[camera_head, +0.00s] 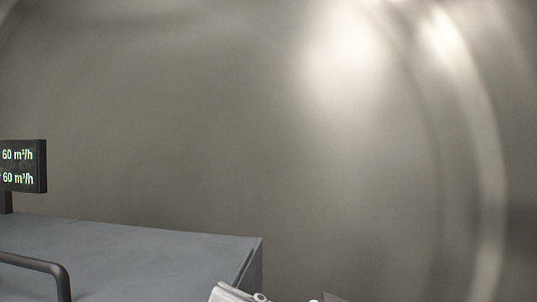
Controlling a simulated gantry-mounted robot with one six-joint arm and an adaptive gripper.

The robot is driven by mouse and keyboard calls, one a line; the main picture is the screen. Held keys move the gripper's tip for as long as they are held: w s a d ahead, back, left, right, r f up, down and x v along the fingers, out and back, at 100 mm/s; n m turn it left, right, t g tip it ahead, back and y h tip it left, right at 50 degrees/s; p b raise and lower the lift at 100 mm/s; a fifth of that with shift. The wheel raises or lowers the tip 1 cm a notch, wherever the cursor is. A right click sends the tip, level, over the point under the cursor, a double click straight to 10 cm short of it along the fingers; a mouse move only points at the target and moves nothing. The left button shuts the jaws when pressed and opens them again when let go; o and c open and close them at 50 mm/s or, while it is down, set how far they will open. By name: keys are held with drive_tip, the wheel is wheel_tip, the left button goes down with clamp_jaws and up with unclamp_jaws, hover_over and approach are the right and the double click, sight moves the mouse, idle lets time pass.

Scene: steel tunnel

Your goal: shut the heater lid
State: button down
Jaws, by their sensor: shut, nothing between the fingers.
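A blue-grey box (150,250) with a flat top fills the lower left of the head view and runs off the left and bottom edges. A dark bent bar handle (40,265) stands at its near left. I cannot tell whether this box is the heater or whether its top is the lid. No lid standing open shows. A small pale metal part (235,292) pokes in at the bottom edge, right of the middle of the box; it is cut off and I cannot tell what it is. My gripper's fingers are not in view.
A black display (22,166) with green-white digits, showing "60 m³/h" on both lines, stands on a post at the left, above the box. The curved grey steel tunnel wall (200,120) fills the background. The space above the box and to its right looks clear.

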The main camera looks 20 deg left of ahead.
drive_tip(key=shift+w+f, duration=0.1)
drive_tip(key=shift+f, duration=0.25)
wheel_tip(320, 180, up, 5)
drive_tip(key=p, duration=0.3)
drive_tip(key=v, duration=1)
drive_tip(key=shift+f, duration=0.2)
